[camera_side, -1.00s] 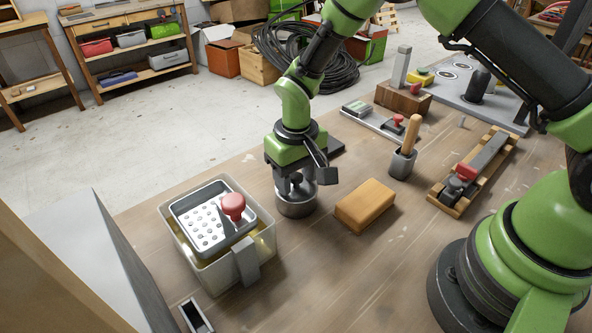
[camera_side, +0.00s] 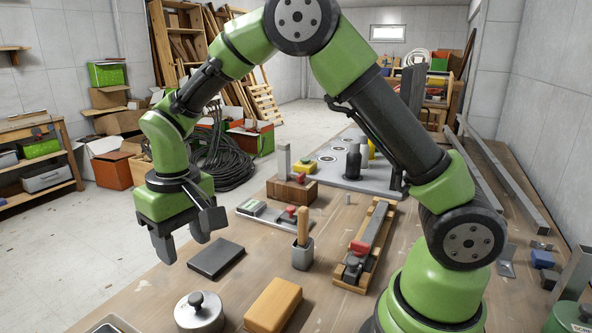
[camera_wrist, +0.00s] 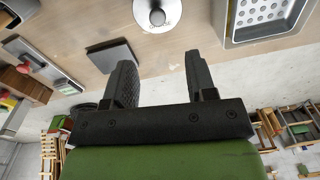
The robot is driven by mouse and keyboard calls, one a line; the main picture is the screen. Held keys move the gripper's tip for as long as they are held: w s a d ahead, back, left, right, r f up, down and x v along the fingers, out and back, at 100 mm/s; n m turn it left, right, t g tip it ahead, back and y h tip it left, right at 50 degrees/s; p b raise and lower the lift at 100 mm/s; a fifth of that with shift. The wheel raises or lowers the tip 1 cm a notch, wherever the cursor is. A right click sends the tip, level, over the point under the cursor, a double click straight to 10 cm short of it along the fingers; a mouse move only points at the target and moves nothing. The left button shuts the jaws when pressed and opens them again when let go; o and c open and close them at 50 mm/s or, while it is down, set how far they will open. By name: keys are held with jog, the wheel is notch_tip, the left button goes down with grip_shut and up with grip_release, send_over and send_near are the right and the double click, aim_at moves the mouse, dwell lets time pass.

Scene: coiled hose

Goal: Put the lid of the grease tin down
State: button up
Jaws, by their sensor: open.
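The grease tin (camera_side: 198,319) is a round metal can at the bottom edge of the side view, partly cut off. Its lid (camera_side: 186,301), with a black knob, sits on top of it and looks level. In the wrist view the lid (camera_wrist: 145,16) shows from above at the top edge, with lettering on it. My gripper (camera_side: 182,245) is open and empty, raised above the bench and beyond the tin. Its two fingers (camera_wrist: 158,58) stand apart in the wrist view, with nothing between them. A dark square pad (camera_side: 215,259) lies bare on the bench near the gripper.
A tan block (camera_side: 273,305) lies right of the tin. A grey cup with a wooden handle (camera_side: 303,252) stands behind it. A wooden tray (camera_side: 372,250) holds a red-marked tool. A perforated metal tray (camera_wrist: 268,20) is beside the tin in the wrist view.

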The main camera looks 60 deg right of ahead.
jog(key=s+d+r+m+t+y, duration=0.1)
jog(key=s+d+r+t, duration=0.1)
jog(key=s+r, duration=0.5)
jog(key=s+d+r+m+t, duration=0.1)
jog(key=s+d+r+t, duration=0.2)
jog(key=s+r, duration=0.4)
jog(key=s+t, duration=0.1)
jog(key=s, duration=0.3)
jog(key=shift+s+d+r+m+t+y, duration=0.2)
jog(key=shift+s+r+m+t+y, duration=0.1)
jog(key=shift+m+y, duration=0.1)
jog(key=shift+o, duration=0.6)
jog(key=shift+s+f, duration=0.15)
jog(key=shift+s, duration=0.3)
